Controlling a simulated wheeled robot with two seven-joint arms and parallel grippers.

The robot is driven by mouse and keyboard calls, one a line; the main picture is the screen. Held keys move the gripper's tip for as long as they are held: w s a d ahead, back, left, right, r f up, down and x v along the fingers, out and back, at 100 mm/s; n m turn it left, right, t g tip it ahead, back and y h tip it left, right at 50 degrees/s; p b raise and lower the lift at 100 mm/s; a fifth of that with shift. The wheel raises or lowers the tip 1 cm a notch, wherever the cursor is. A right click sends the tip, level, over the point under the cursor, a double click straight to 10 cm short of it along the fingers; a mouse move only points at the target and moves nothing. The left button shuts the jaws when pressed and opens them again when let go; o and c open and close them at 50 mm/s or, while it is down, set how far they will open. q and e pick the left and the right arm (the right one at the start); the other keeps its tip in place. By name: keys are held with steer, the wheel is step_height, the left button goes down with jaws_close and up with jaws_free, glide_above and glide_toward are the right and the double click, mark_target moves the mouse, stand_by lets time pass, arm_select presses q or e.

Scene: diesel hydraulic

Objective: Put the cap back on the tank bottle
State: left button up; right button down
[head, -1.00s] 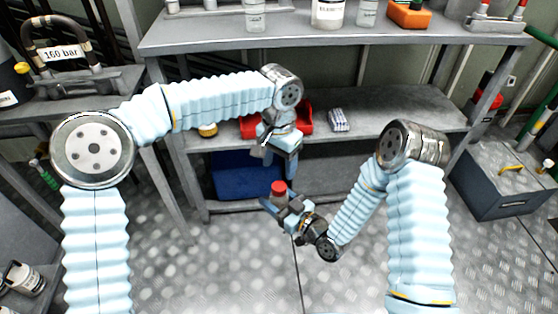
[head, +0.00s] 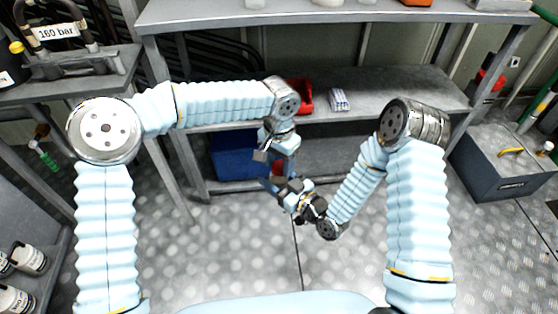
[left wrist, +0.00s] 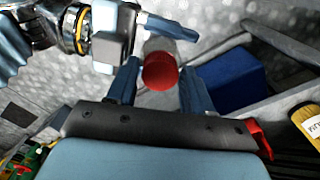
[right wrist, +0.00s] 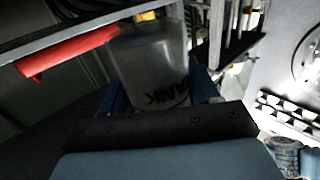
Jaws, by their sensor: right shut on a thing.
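The red cap (left wrist: 160,72) shows in the left wrist view at the end of the grey, translucent tank bottle (right wrist: 150,65). It looks seated on or touching the bottle; the joint is hidden. My right gripper (right wrist: 150,98) is shut around the bottle, whose dark lettering shows upside down in the right wrist view. My left gripper (left wrist: 160,90) points down over the bottle, its two fingers apart on either side of the cap with narrow gaps. In the head view the left gripper (head: 282,174) and right gripper (head: 275,186) meet closely and mostly hide the bottle, leaving a bit of red.
A shelf bench (head: 400,95) stands behind, with a red bin (head: 305,97) and a small white pack (head: 339,100) on its lower shelf. A blue crate (head: 235,155) sits below. A grey chest (head: 505,170) is at right. The floor in front is clear.

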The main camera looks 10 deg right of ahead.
arm_select(q)
steer(key=c, duration=0.8)
steer(key=o, duration=1.2)
steer(key=shift+o, duration=0.2)
steer(key=shift+r, duration=0.15)
step_height(320, 180, up, 12)
steer(key=shift+f, duration=0.2)
